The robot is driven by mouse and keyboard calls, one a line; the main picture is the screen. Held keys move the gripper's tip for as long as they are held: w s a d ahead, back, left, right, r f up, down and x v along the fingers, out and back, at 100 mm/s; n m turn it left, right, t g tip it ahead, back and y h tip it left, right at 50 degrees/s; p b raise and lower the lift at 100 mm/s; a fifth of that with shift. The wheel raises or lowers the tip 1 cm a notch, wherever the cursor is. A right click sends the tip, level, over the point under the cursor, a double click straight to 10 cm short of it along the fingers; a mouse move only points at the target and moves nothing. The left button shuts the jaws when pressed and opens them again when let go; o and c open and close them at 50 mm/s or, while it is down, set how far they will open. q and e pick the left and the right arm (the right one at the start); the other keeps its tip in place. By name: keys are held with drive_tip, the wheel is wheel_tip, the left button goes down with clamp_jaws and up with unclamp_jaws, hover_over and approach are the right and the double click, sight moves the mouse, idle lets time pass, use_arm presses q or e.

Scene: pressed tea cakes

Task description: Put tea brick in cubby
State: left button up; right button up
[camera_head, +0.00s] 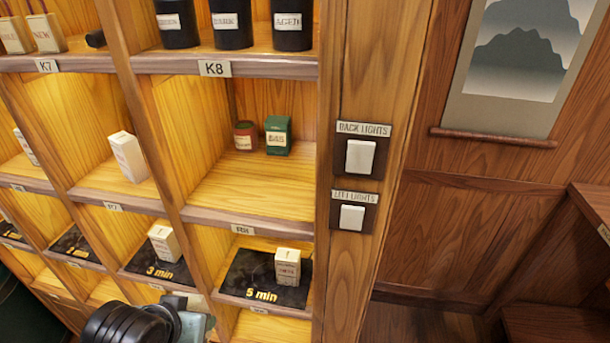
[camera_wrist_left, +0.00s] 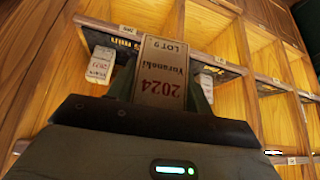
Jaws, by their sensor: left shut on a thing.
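My left gripper (camera_head: 192,312) is at the bottom of the head view, in front of the lower shelf row. In the left wrist view it is shut on a tea brick (camera_wrist_left: 162,72) in a pale wrapper, printed "2024 Yuranoki LOT 9". The held brick is mostly hidden in the head view. The wooden cubby shelf (camera_head: 245,227) lies beyond the gripper. A pale tea brick (camera_head: 287,266) stands on the "5 min" mat (camera_head: 238,283), and another (camera_head: 163,244) stands on the "3 min" mat (camera_head: 140,262). My right gripper is not in view.
A red tin (camera_head: 244,136) and a green box (camera_head: 277,136) stand in the cubby above the "5 min" one. A white box (camera_head: 127,157) stands to their left. Dark canisters (camera_head: 232,24) line the top shelf. Light switches (camera_head: 360,157) are on the right post.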

sight(191, 295)
use_arm(q)
drive_tip(key=r, duration=0.1)
drive_tip(key=w+r, duration=0.1)
drive_tip(key=r, duration=0.1)
drive_tip(key=w+r, duration=0.1)
drive_tip(key=r, duration=0.1)
drive_tip(key=shift+w+d, duration=0.1)
drive_tip(key=shift+d, duration=0.3)
drive_tip(key=s+f, duration=0.3)
drive_tip(key=f, duration=0.9)
drive_tip(key=shift+s+f, duration=0.2)
drive_tip(key=shift+f, duration=0.1)
